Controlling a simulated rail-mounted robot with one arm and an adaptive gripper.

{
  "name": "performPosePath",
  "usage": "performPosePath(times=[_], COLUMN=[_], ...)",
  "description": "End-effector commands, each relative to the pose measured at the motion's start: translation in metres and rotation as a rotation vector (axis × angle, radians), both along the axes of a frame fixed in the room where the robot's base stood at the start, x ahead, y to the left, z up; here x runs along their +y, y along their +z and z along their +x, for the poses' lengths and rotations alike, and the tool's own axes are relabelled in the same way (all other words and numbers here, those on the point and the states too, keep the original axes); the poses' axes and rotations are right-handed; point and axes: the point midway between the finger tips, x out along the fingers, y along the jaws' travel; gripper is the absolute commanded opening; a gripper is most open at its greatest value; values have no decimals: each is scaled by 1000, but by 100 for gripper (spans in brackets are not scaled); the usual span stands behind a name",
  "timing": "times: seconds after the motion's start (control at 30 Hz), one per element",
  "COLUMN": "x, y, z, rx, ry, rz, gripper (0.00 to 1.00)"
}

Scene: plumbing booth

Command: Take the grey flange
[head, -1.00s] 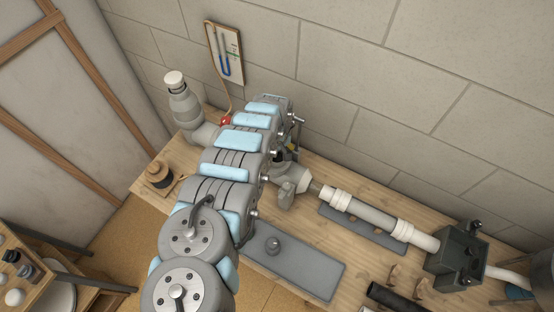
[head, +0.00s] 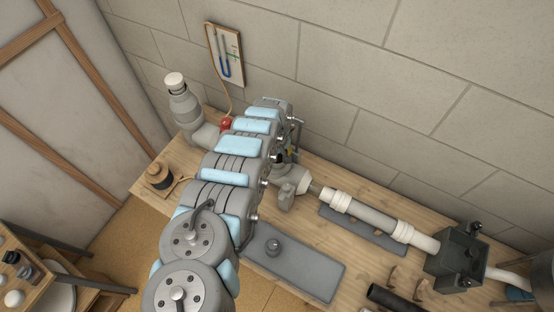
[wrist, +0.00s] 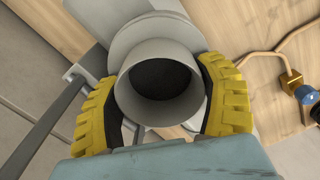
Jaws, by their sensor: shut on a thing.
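The grey flange (wrist: 160,98) shows in the wrist view as a short round tube with a dark open mouth and a wider collar behind it. My gripper (wrist: 158,72) has its two yellow-padded fingers on either side of the tube, shut on it. In the head view my arm hides the gripper and the flange, so I cannot tell there whether the flange touches anything.
A grey pipe run (head: 365,212) with white couplings crosses the wooden bench to a dark vice-like box (head: 455,262). A grey mat (head: 300,272) with a small knob lies in front. A gauge board (head: 225,55) hangs on the block wall. A grey capped fitting (head: 184,104) stands at left.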

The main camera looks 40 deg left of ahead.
Motion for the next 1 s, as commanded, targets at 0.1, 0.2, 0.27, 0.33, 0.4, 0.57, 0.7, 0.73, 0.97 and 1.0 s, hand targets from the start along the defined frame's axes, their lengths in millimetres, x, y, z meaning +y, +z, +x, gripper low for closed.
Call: performPosePath(times=[0.1, 0.2, 0.27, 0.33, 0.4, 0.57, 0.7, 0.73, 0.97, 1.0], x=[0, 1, 2, 1, 1, 0, -4, -5, -10, -12], y=[2, 6, 10, 13, 18, 31, 41, 42, 56, 58], z=[1, 2, 2, 1, 0, 0, -5, -7, -17, -20], rx=[0, -2, -4, -2, 1, 2, 0, 1, 1, 2], ry=[-1, -2, -1, -1, -1, -2, -3, -3, -2, -1], rz=[1, 3, 4, 2, 1, 0, -1, -3, 0, -2], gripper=[33, 33, 33, 33, 33, 33, 33, 33, 33, 33])
